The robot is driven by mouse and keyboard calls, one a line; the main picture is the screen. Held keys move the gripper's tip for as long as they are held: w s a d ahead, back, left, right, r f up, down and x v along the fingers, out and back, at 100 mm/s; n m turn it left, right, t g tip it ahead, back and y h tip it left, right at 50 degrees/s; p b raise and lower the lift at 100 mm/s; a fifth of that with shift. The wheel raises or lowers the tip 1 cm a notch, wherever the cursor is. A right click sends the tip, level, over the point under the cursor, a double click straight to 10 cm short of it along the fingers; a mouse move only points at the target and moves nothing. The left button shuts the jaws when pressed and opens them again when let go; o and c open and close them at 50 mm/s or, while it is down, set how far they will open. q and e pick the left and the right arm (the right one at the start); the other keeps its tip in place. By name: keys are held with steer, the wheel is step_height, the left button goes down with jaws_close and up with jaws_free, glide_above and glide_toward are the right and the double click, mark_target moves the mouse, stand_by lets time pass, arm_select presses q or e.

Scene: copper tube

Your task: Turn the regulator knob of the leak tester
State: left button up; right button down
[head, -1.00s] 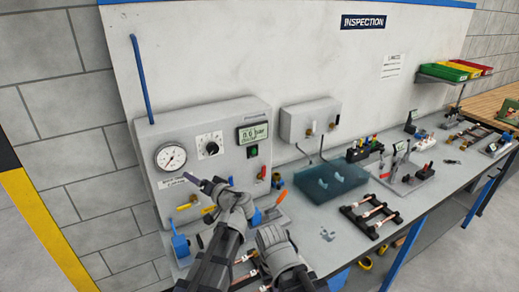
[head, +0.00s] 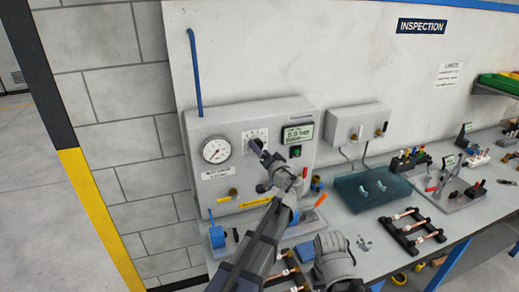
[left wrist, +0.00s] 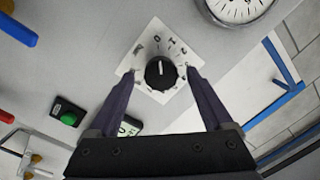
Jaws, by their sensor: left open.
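The leak tester (head: 205,122) is a light grey box against the wall panel. Its regulator knob (left wrist: 160,75) is black with a white pointer line, on a white dial plate. My left gripper (left wrist: 163,70) is open in the left wrist view, one dark finger on each side of the knob, tips over the plate's edges. I cannot tell whether the fingers touch the knob. In the head view my left gripper (head: 257,151) covers most of the knob. My right gripper (head: 335,258) hangs low over the bench front; its fingers are hard to make out.
A round gauge (head: 216,150) is left of the knob; a display (head: 298,133) and green button (head: 295,151) are to its right. A yellow lever (head: 255,202) is below. A blue-green tray (head: 372,186) and tube rack (head: 412,232) stand on the bench to the right.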

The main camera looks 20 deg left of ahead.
arm_select(q)
steer(key=shift+w+a, duration=0.5)
steer(key=shift+w, duration=0.05)
steer(key=shift+c, duration=0.2)
jaws_close()
stand_by(0.4)
steer(key=m+t+b, duration=0.1)
steer(key=m, duration=1.1)
steer(key=shift+s+b, duration=0.1)
steer(key=shift+b, duration=0.2)
stand_by(0.4)
